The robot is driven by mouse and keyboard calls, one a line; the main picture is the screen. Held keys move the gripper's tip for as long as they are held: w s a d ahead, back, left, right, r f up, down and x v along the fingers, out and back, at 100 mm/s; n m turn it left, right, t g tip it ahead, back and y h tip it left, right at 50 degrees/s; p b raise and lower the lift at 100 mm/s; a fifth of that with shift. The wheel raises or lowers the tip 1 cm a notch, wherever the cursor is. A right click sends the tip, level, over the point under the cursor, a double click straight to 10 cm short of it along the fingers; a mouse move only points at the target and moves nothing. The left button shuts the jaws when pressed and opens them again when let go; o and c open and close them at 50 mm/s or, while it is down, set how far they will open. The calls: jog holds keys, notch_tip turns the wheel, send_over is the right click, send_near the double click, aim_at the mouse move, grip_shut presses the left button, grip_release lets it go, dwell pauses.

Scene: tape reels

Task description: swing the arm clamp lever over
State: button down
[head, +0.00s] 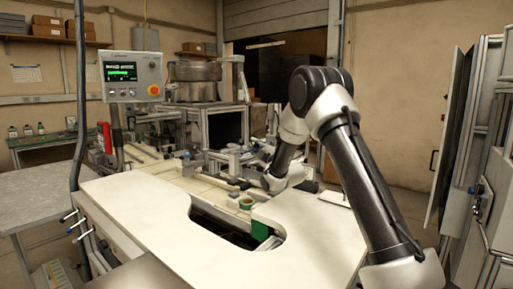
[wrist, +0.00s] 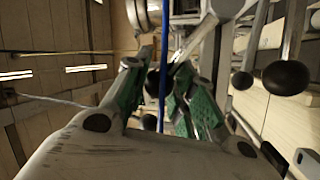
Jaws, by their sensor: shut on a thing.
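My gripper (wrist: 160,85), with green finger pads, fills the middle of the wrist view. Its fingers are closed in on a dark part between them, seemingly the clamp lever (wrist: 181,68), mostly hidden by the fingers. Levers with round black knobs (wrist: 287,77) stand to the right of the fingers, apart from them. In the head view my arm reaches down to the machine bed past the cutout table, and its wrist hides the fingers and the lever there.
A white worktop (head: 315,235) with a cutout lies in front of the machine. A control panel (head: 132,76) stands at left on a post. A metal cabinet (head: 470,140) stands at right.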

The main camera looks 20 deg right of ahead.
jog(key=c, duration=1.3)
grip_release()
jog(key=shift+w+d+f, duration=0.1)
jog(key=shift+d+f, duration=0.05)
jog(key=shift+d, duration=0.05)
jog(key=shift+o, duration=0.7)
jog(key=shift+a, duration=0.1)
jog(key=v, duration=0.8)
